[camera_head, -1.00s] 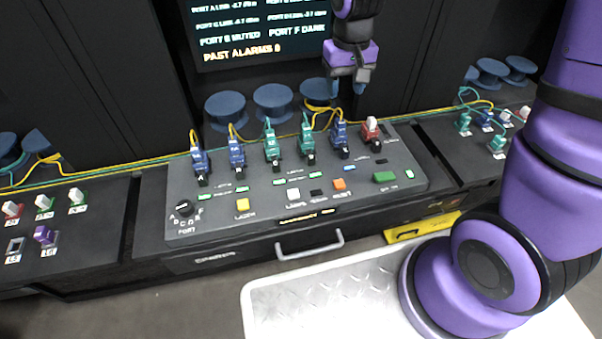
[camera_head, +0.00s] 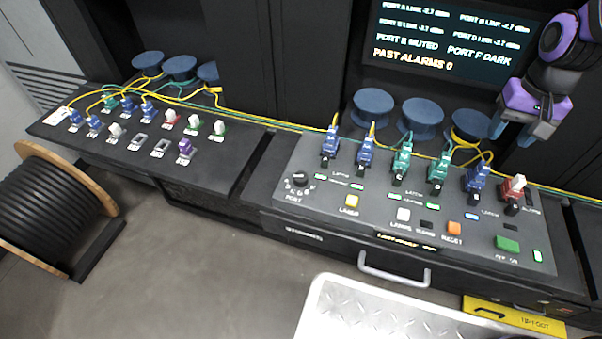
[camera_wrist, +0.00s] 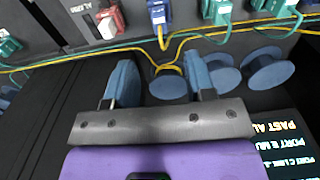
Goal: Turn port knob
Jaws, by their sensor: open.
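The port knob (camera_head: 300,180) is a small black round dial at the left end of the grey sloped panel (camera_head: 375,212), with letters around it and the word PORT below. My gripper (camera_head: 535,128) is at the upper right in the head view, above the far right part of the panel and well away from the knob. It is empty, and in the wrist view its two blue fingers (camera_wrist: 160,88) stand apart. The wrist view looks over the panel's back edge, with the spools, cables and a red plug; the knob is not in that view.
Several blue and teal plugs (camera_head: 402,160) with yellow and teal cables stand along the panel's back. Blue spools (camera_head: 374,102) and a status screen (camera_head: 450,35) are behind. A yellow LASER button (camera_head: 351,201) is right of the knob. A drawer handle (camera_head: 393,272) sticks out in front.

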